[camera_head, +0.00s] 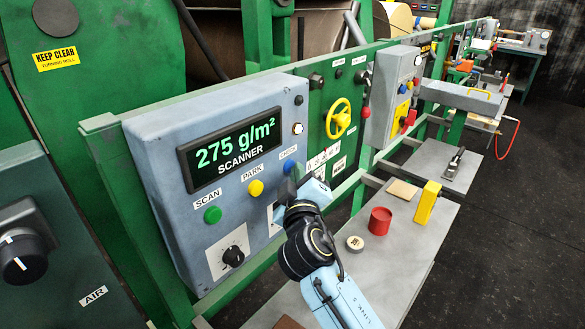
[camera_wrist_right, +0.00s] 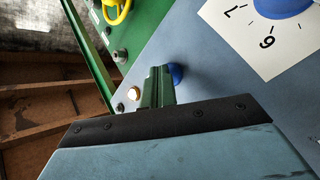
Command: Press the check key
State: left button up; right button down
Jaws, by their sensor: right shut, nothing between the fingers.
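The check key is a round blue button (camera_head: 289,166) under a CHECK label on the blue-grey scanner panel (camera_head: 150,150). It also shows in the right wrist view as a blue dome (camera_wrist_right: 177,73), partly hidden behind the fingers. My right gripper (camera_head: 294,179) is shut and empty, with its fingertips at or just in front of the blue key. In the right wrist view the closed fingertips (camera_wrist_right: 158,75) overlap the key's edge; whether they touch it I cannot tell. My left gripper is not in view.
A green SCAN key (camera_head: 212,215) and a yellow PARK key (camera_head: 256,188) sit left of the blue key. A black knob (camera_head: 233,256) is below. A grey shelf (camera_head: 400,245) carries a red cup (camera_head: 380,221) and a yellow block (camera_head: 427,203). The display reads 275 g/m².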

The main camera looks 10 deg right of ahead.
jog(key=shift+s, duration=0.1)
dwell(0.3)
jog(key=shift+s+d+p, duration=0.35)
jog(key=shift+s+d, duration=0.15)
jog(key=shift+s, duration=0.1)
jog(key=s+d, duration=0.1)
jog(key=s, duration=0.1)
jog(key=s+d+p, duration=0.1)
jog(key=s+d, duration=0.1)
jog(key=shift+p, duration=0.3)
jog(key=shift+d+f, duration=0.1)
dwell(0.4)
